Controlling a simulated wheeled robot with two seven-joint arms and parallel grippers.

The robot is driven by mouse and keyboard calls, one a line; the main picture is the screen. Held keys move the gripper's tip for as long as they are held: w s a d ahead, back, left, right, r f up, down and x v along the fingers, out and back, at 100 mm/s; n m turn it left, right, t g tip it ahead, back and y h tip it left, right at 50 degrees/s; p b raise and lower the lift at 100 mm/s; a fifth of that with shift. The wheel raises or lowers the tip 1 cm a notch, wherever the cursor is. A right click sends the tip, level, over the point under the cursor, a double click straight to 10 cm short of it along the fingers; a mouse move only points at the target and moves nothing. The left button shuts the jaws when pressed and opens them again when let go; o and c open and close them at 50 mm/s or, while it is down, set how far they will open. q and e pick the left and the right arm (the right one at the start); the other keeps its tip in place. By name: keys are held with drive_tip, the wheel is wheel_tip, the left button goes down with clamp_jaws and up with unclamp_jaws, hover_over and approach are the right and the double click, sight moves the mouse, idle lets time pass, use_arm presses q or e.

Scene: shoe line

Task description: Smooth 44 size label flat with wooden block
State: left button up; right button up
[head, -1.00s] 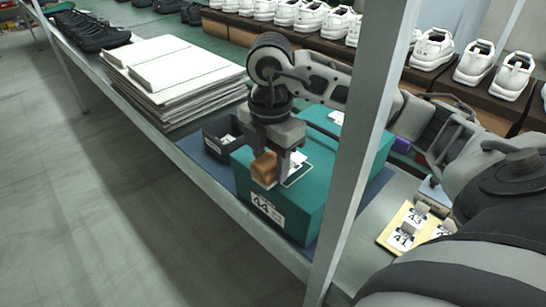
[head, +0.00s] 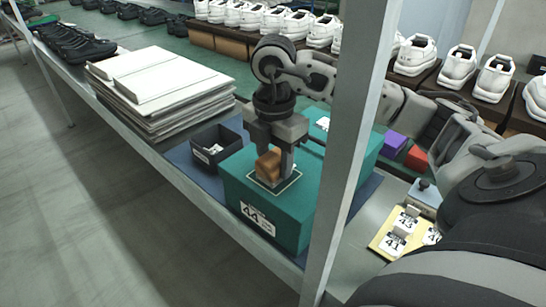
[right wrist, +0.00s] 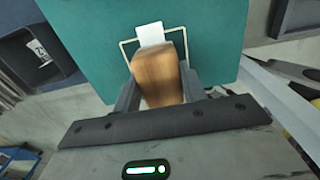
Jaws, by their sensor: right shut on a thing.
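My right gripper (head: 274,168) is shut on a light brown wooden block (head: 268,163) above the top of a teal shoe box (head: 295,222). In the right wrist view the block (right wrist: 157,78) covers part of a white rectangular outline on the box top (right wrist: 90,28). A blank-looking white label (right wrist: 150,34) sticks out past the block's far end inside this outline. I cannot tell whether the block presses on it. A white label printed 44 (head: 258,216) is on the box's front side. My left gripper is not in view.
A small black bin (head: 214,146) with white pieces stands left of the box. A stack of white boards (head: 160,92) lies beyond it. A grey post (head: 352,150) rises close on the right. A yellow board (head: 398,238) holds number tags, including 41 and 43.

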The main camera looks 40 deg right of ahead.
drive_tip(key=shift+r+p, duration=2.1)
drive_tip(key=shift+r, duration=0.75)
wheel_tip(320, 180, up, 3)
drive_tip(key=p, duration=0.2)
drive_tip(key=shift+p, duration=0.35)
